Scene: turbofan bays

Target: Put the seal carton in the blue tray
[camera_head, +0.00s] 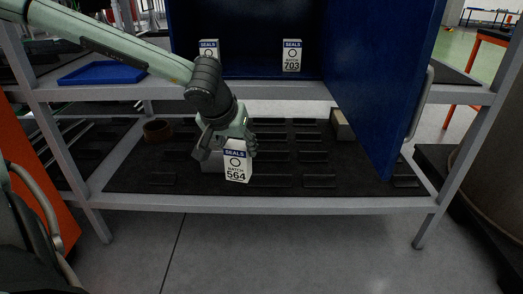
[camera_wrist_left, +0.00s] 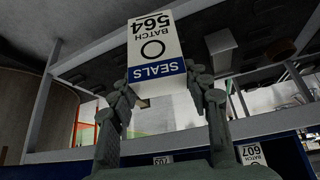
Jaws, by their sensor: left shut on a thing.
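The seal carton (camera_head: 236,165), white with a blue SEALS band and marked BATCH 564, is held in my left gripper (camera_head: 228,145), in front of or over the lower shelf. It looks upright in the head view. In the left wrist view the carton (camera_wrist_left: 156,48) appears upside down, between the two fingers of the gripper (camera_wrist_left: 160,100), which is shut on it. The blue tray (camera_head: 103,73) lies on the upper shelf at the left, behind my left arm; it looks empty. My right gripper is not in view.
A blue cabinet (camera_head: 375,75) with an open door stands on the upper shelf. Two other SEALS cartons, one (camera_head: 208,49) at left and one marked 703 (camera_head: 291,55), stand in it. A brown ring (camera_head: 157,131) and a beige block (camera_head: 341,124) sit on the lower shelf (camera_head: 320,203).

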